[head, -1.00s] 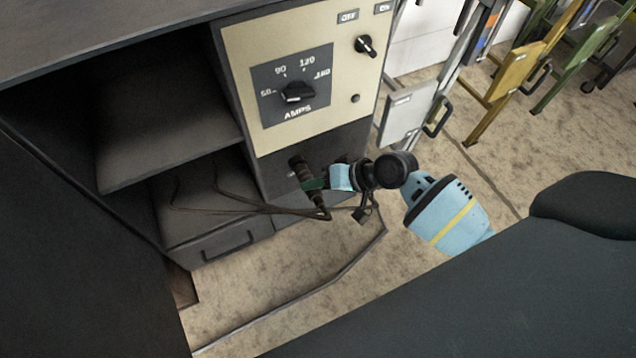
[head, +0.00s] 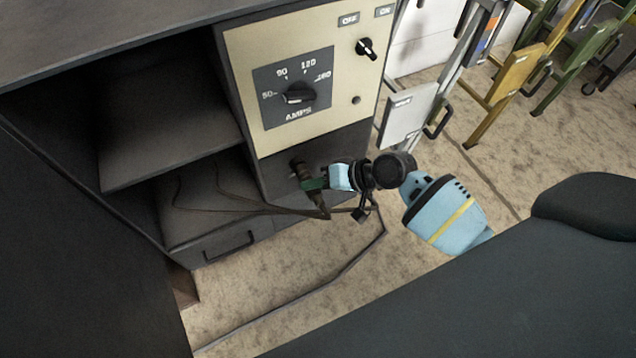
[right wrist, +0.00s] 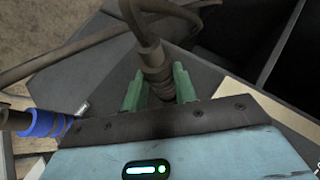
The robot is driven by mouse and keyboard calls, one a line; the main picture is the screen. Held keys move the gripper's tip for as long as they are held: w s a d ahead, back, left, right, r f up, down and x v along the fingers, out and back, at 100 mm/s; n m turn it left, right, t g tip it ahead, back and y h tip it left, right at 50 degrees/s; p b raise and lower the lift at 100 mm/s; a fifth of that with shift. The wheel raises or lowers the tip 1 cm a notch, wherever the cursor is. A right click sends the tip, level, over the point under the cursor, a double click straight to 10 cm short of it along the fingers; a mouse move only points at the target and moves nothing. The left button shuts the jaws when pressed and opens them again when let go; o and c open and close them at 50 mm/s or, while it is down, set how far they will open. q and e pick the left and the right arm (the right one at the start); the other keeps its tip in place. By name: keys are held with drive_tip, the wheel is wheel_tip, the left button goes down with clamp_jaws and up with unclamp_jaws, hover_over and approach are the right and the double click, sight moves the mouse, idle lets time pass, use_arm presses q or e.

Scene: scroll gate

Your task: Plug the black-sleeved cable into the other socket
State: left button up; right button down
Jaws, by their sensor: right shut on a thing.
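My right gripper (head: 314,184) reaches in from the right at the dark lower panel of the machine (head: 335,150). Its green fingers are shut on the dark sleeve of the black-sleeved cable (head: 319,198). The right wrist view shows this sleeve (right wrist: 158,80) between both fingers, with the cable bending up and away. The plug's front end is at or close to the panel; I cannot tell whether it sits in a socket. A second cable end with a blue ring (right wrist: 45,124) shows left of the gripper in the wrist view. The sockets are not clearly visible. My left gripper is out of view.
The machine's beige face carries the amps dial (head: 298,93) and a switch (head: 367,48). Open shelves (head: 165,150) and a drawer (head: 228,243) lie to the left. Thin cables (head: 250,207) run left from the plug. Coloured metal frames (head: 515,70) stand at the back right.

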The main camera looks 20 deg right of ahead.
drive_tip(key=shift+s+p, duration=0.15)
drive_tip(key=shift+p, duration=0.35)
idle(0.9)
drive_tip(key=shift+w, duration=0.25)
idle(0.7)
drive_tip(key=c, duration=0.9)
unclamp_jaws()
drive_tip(key=shift+c, duration=0.2)
drive_tip(key=o, duration=0.5)
drive_tip(key=shift+o, duration=0.2)
drive_tip(key=shift+s, duration=0.1)
drive_tip(key=p+v, duration=0.2)
drive_tip(key=v, duration=0.5)
drive_tip(key=shift+s+d+r, duration=0.15)
drive_tip(key=shift+d+r, duration=0.05)
drive_tip(key=shift+r, duration=0.1)
